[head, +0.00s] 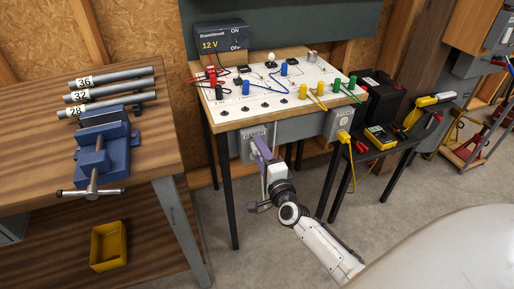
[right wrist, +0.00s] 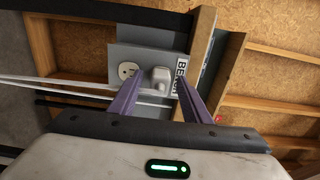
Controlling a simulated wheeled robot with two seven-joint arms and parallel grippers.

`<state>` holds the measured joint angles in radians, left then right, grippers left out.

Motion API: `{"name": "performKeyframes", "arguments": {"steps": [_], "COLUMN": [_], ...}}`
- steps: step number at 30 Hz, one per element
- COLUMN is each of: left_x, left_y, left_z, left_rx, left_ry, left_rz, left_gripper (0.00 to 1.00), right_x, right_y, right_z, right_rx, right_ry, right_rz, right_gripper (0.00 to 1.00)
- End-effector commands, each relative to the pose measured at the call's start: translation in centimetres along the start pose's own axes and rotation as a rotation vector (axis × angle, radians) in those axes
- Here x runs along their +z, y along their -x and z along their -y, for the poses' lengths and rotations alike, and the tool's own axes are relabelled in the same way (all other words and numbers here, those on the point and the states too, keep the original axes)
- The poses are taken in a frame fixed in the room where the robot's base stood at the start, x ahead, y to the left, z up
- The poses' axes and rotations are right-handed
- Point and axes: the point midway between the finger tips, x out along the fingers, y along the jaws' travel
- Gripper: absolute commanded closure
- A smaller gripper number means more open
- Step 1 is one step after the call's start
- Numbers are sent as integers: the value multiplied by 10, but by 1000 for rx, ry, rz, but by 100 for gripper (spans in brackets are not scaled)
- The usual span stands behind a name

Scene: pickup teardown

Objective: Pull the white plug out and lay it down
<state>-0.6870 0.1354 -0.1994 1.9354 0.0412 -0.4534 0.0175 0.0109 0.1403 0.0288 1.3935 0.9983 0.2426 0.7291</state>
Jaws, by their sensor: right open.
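The white plug (right wrist: 161,77) sits in the right-hand outlet of a grey socket box in the right wrist view. The box's left outlet (right wrist: 127,71) is empty. My right gripper (right wrist: 160,86) is open, its two purple fingers on either side of the plug in the picture; I cannot tell whether they touch it. In the head view my right gripper (head: 261,148) reaches up to the socket box (head: 247,141) under the front edge of the white-topped bench, and hides the plug there. My left gripper is not in view.
A second box (head: 339,122) with a yellow plug (head: 344,136) and hanging yellow cord is to the right. Bench legs (head: 229,190) stand close to my arm. A workbench with a blue vise (head: 103,150) is left. A black side table (head: 385,148) holds a meter.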

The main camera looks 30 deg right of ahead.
Motion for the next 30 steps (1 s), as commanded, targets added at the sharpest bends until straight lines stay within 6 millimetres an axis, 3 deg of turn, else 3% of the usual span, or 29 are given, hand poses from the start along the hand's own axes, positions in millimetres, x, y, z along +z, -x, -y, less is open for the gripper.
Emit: {"name": "performKeyframes", "arguments": {"steps": [22, 30], "left_x": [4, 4], "left_y": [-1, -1], "left_z": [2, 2], "left_rx": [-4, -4], "left_ry": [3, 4], "left_rz": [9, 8], "left_gripper": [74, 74], "right_x": [0, 0], "right_y": [0, 0], "right_z": [0, 0], "right_rx": [0, 0], "right_ry": [1, 0], "right_rz": [0, 0], "right_gripper": [56, 100]}}
